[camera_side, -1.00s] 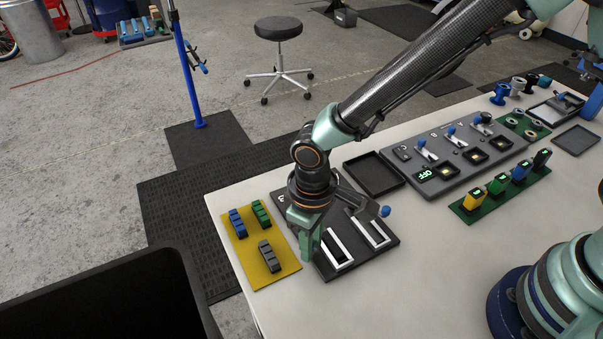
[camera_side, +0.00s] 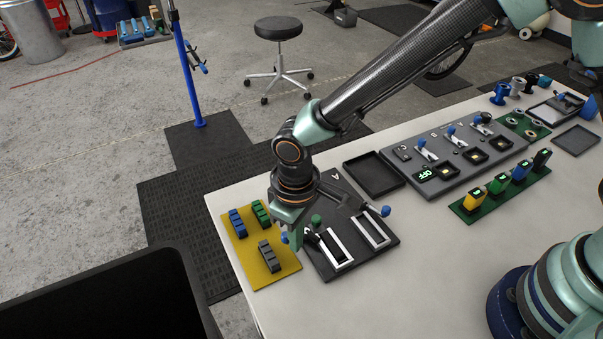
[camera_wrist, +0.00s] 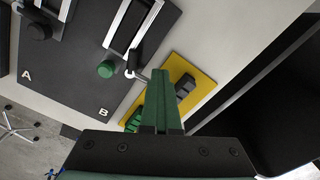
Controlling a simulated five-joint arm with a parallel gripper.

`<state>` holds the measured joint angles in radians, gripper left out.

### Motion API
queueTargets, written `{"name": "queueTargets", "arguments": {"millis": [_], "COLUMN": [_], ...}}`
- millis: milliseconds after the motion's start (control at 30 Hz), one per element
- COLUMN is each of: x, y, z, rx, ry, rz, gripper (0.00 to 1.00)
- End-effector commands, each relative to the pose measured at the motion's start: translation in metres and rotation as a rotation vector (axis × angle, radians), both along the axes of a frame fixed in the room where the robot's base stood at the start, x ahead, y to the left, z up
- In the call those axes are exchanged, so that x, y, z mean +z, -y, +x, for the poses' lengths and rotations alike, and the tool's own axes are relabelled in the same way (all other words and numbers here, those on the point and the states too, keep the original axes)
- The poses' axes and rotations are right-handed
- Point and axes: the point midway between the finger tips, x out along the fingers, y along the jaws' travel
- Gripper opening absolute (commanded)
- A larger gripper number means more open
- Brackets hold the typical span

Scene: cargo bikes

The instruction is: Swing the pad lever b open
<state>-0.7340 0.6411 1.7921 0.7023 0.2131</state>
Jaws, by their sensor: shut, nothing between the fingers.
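The dark pad board (camera_side: 347,252) carries two white-framed slots and the letters A and B. In the wrist view, the B letter (camera_wrist: 103,112) is near a green knob (camera_wrist: 105,69). Pad lever b (camera_wrist: 131,71) starts beside that knob at the end of its slot, and its stem runs behind my fingers. In the side view, a blue ball (camera_side: 285,238), seemingly its end, shows just left of my fingers. My gripper (camera_side: 296,246) is shut and empty, low over the board's left edge; its closed fingers (camera_wrist: 158,78) overlap the lever. Contact cannot be told.
A yellow tray (camera_side: 283,277) with blue, green and grey blocks lies close left of the board. Lever a's blue ball (camera_side: 385,211) sticks out at right. An empty black tray (camera_side: 374,175) and a switch panel (camera_side: 455,160) stand behind. The front table is clear.

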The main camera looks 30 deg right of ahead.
Motion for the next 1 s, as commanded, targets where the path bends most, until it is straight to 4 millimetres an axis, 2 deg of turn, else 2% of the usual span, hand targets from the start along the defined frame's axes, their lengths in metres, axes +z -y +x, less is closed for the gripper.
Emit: {"name": "queueTargets", "arguments": {"millis": [67,100,200,533,1000], "x": [0.000,-0.001,-0.001,0.002,0.041], "y": [0.000,0.000,0.000,0.001,0.000], "z": [-0.001,-0.001,-0.002,-0.002,-0.002], "rx": [0.001,0.001,0.002,0.000,0.002], "ry": [-0.002,-0.002,-0.003,-0.003,-0.003], "rz": [-0.001,-0.002,-0.003,-0.003,-0.003], "gripper": [0.00,0.09,0.45,0.45,0.45]}}
